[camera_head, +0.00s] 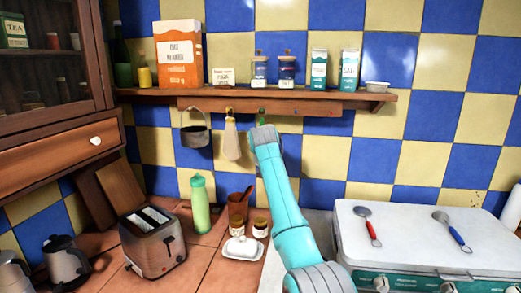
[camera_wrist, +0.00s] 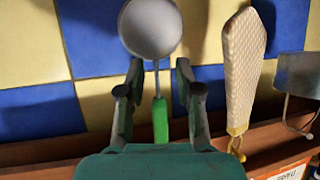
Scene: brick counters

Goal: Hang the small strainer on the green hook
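In the wrist view, which appears upside down, a green-handled utensil (camera_wrist: 160,120) with a round grey bowl hangs against the tiles by the shelf rail. It looks like the small strainer, though mesh is not clear. My gripper (camera_wrist: 159,68) is open, with a finger on each side of its thin shaft and visible gaps. In the head view my gripper (camera_head: 262,135) is at the wall under the shelf and hides the utensil. The green hook (camera_head: 262,115) shows just above it. Whether the handle is fully on the hook is hidden.
An oven mitt (camera_head: 231,140) and a pot (camera_head: 195,134) hang left of my gripper. The shelf (camera_head: 220,94) above holds boxes and jars. Red-handled (camera_head: 373,234) and blue-handled (camera_head: 459,239) utensils lie on the white stove top (camera_head: 410,232). A green bottle (camera_head: 200,205) and toaster (camera_head: 153,245) stand below left.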

